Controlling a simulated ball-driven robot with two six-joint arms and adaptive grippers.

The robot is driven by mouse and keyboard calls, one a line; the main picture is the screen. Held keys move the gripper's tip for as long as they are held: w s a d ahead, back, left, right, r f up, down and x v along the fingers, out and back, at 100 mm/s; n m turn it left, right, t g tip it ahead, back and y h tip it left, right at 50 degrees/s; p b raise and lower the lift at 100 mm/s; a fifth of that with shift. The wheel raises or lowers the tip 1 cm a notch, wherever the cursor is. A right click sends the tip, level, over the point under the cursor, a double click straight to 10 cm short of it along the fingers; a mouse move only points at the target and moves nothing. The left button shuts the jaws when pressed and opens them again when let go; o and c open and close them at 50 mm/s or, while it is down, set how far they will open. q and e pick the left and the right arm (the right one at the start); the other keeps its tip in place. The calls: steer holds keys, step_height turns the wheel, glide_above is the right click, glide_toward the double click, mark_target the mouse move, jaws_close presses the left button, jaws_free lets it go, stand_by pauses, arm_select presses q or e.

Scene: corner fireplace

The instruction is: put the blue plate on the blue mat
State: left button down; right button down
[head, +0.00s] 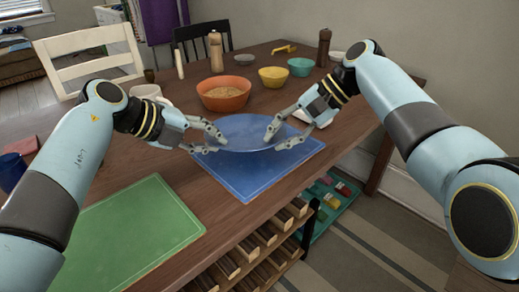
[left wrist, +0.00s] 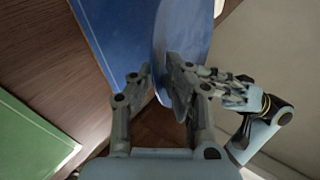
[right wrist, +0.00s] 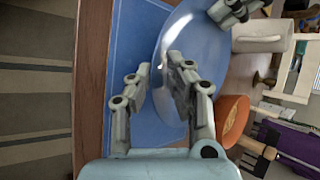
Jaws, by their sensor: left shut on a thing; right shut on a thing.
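The blue plate (head: 245,131) is held between my two grippers over the blue mat (head: 250,178) in the head view. My left gripper (head: 216,142) is shut on the plate's left edge. My right gripper (head: 277,138) is shut on its right edge. The plate also shows in the left wrist view (left wrist: 197,30) and the right wrist view (right wrist: 190,40), with the mat (right wrist: 130,60) beneath it. The plate hides the mat's far part. I cannot tell how large the gap between plate and mat is.
A green mat (head: 130,235) lies at the front left. Behind the plate stand an orange bowl (head: 224,94), a yellow bowl (head: 273,77), a teal bowl (head: 300,66) and a white mug (head: 148,92). A rack with several drawers (head: 250,250) is below the table's front edge.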

arm_select(q)
steer(key=shift+f, duration=0.25)
arm_select(e)
steer(key=shift+w+a, duration=0.1)
